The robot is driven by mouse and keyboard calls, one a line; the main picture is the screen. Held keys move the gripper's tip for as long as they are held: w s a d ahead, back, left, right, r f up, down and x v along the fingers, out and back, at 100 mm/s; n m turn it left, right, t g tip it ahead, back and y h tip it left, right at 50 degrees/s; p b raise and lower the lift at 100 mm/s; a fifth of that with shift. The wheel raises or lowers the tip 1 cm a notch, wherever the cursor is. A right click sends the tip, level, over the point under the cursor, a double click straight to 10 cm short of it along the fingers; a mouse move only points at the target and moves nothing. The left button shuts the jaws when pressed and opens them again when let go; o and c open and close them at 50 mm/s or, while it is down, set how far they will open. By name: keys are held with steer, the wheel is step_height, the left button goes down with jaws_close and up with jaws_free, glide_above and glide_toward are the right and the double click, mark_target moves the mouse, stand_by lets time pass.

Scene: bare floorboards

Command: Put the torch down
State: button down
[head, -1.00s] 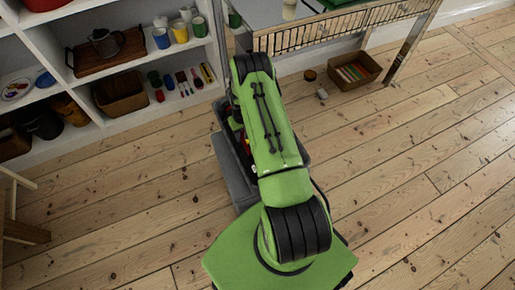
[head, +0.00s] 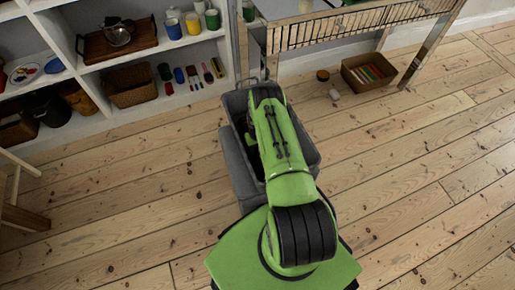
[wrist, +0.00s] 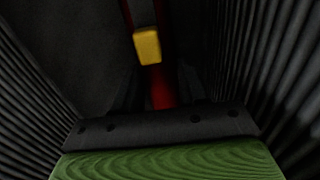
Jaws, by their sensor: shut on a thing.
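The torch shows in the wrist view as a red body with a yellow block (wrist: 148,46) on it. My gripper (wrist: 160,92) is shut on it, the dark fingers on either side of the red part. Dark ribbed surfaces rise at both sides of that view. In the head view my green arm reaches down into a dark grey bin (head: 312,155) just ahead of my base. The arm hides the gripper and torch there. I cannot tell whether the torch touches anything below it.
A white shelf unit (head: 150,62) with cups, baskets and tools stands at the left. A table (head: 418,48) stands at the back, with a small box of coloured sticks (head: 368,72) beneath it. A wooden stool (head: 20,215) is at the left edge. The floorboards at right are clear.

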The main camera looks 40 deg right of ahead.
steer(key=shift+f, duration=0.1)
steer(key=c, duration=0.6)
jaws_free()
steer(key=w+a+r+t+p, duration=0.1)
steer(key=w+a+r+p, duration=0.1)
steer(key=r, duration=1.4)
steer(key=w+a+r+p, duration=0.2)
steer(key=r, duration=1.3)
steer(key=s+a+r+n+t, duration=0.1)
steer(key=s+a+r, duration=0.15)
steer(key=r, duration=0.55)
steer(key=s+a+r+t, duration=0.1)
steer(key=s+a+r, duration=0.1)
steer(key=a+r, duration=0.35)
steer(key=s+a+r+n+t, duration=0.1)
steer(key=s+a+r, duration=0.3)
steer(key=s+r, duration=0.65)
steer(key=shift+n+t, duration=0.5)
steer(key=shift+t, duration=0.3)
steer(key=s+a, duration=0.1)
steer(key=s, duration=0.3)
steer(key=s+a+r, duration=0.1)
steer(key=s+a, duration=0.1)
steer(key=s, duration=0.2)
steer(key=s+a+r, duration=0.1)
steer(key=s, duration=0.4)
steer(key=shift+s+a+r, duration=0.1)
steer(key=shift+a+r, duration=0.05)
steer(key=shift+r, duration=0.05)
